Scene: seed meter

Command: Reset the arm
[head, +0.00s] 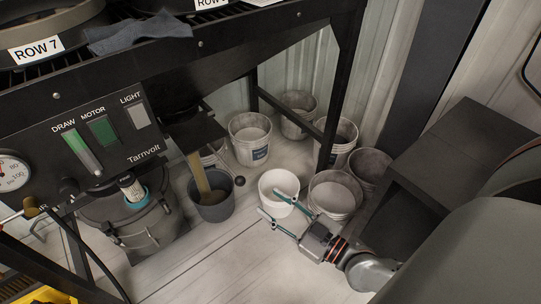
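My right gripper (267,202) reaches in from the lower right. Its two teal-edged fingers are apart with nothing between them. The fingers show over the near side of a white bucket (270,180); I cannot tell whether they touch it. My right arm (370,272) stretches out low over the floor. My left gripper is not in view.
A tan stream (198,174) drops from the dark spout into a grey bucket (213,212). Several other buckets (335,201) stand around. A black metal frame (345,80) with a control panel (100,135) fills the left. Dark steps (455,150) stand at right. The front floor (230,270) is clear.

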